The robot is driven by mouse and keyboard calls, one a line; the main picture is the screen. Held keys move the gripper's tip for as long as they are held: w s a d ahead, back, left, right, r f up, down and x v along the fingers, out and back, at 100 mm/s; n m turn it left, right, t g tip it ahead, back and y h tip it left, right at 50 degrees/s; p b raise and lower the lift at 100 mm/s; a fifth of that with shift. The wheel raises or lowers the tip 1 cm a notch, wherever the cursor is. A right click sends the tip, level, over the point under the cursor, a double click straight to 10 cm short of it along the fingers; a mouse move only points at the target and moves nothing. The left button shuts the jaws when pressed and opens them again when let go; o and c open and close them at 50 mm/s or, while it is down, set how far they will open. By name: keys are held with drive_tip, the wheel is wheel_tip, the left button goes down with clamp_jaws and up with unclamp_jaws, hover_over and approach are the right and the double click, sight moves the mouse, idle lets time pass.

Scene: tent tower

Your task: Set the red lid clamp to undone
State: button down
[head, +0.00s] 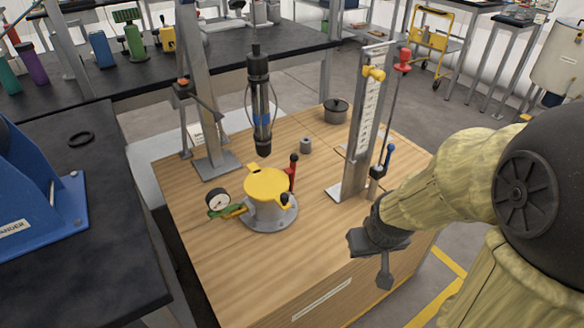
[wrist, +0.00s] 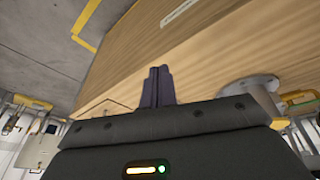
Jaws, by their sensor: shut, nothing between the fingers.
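The red lid clamp (head: 292,176) is a short red lever with a black knob. It stands roughly upright at the right rear of the yellow lid (head: 267,182), which sits on a grey flanged pot (head: 268,213) on the wooden bench. Whether the clamp presses on the lid is too small to tell. My gripper (head: 385,284) is in front of the bench, right of and nearer than the pot, well apart from the clamp. In the wrist view its fingers (wrist: 158,86) are together and empty. The pot's grey flange (wrist: 250,83) shows there at the right; the clamp does not.
A dial gauge (head: 218,202) and a green-and-yellow handle (head: 232,212) are on the pot's left. A black cylinder (head: 260,100) hangs behind it. The bench front (head: 235,270) is clear.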

drive_tip(key=w+n+t+p, duration=0.2)
drive_tip(key=w+n+t, duration=0.1)
drive_tip(key=w+n, duration=0.45)
drive_tip(key=n+t+y+p, duration=0.5)
drive_tip(key=n+y, duration=0.7)
drive_tip(key=n, duration=1)
approach(290, 175)
wheel_tip(290, 175, up, 4)
drive_tip(key=s+b, duration=0.1)
drive_tip(key=s, duration=0.2)
drive_tip(key=shift+w+d+f+t, duration=0.1)
drive_tip(key=shift+w+d+t, duration=0.1)
drive_tip(key=shift+d+t, duration=0.2)
drive_tip(key=shift+a, duration=0.1)
drive_tip(key=r+x, duration=0.1)
drive_tip(key=x, duration=0.9)
drive_tip(key=shift+f, duration=0.4)
